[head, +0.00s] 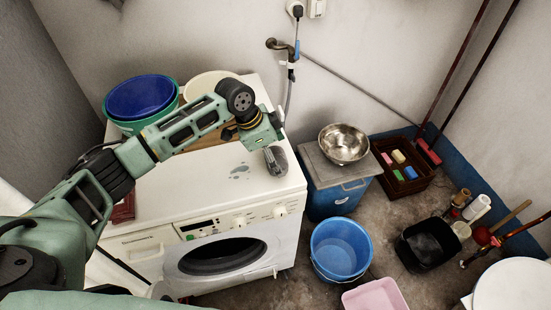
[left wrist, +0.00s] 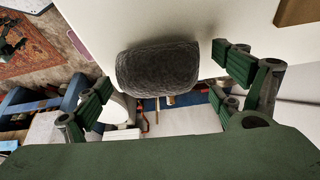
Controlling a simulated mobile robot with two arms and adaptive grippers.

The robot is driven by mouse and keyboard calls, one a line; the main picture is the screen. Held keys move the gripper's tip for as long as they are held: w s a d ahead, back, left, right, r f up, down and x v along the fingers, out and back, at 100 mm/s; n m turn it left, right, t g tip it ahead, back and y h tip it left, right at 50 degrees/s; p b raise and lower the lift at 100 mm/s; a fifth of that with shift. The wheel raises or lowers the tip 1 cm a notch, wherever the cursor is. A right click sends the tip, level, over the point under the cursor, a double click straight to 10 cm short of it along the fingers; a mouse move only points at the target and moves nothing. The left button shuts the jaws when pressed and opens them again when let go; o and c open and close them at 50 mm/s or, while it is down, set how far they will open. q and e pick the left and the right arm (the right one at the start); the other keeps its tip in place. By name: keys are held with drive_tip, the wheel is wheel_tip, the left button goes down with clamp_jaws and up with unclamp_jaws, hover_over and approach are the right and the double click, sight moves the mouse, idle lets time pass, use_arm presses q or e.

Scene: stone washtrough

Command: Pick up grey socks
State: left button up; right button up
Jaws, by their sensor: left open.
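The grey socks (head: 276,161) are a rolled bundle at the right edge of the white washing machine top (head: 200,190). In the left wrist view the socks (left wrist: 157,69) show as a dark grey, ribbed bundle between the two spread fingers. My left gripper (head: 265,140) is open at the socks, and its body covers part of the view around them. In the left wrist view gaps show between the bundle and both fingers, so they look apart from it. My right gripper is not in view.
Blue and green basins (head: 140,98) stand at the machine's back left. Right of the machine are a steel bowl (head: 343,143) on a blue box, a blue bucket (head: 341,248), a pink tub (head: 375,296) and a black bucket (head: 427,244). A tap (head: 282,46) is on the wall.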

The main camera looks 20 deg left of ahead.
use_arm(q)
drive_tip(key=c, duration=1.2)
drive_tip(key=shift+r, duration=0.1)
drive_tip(key=shift+c, duration=0.2)
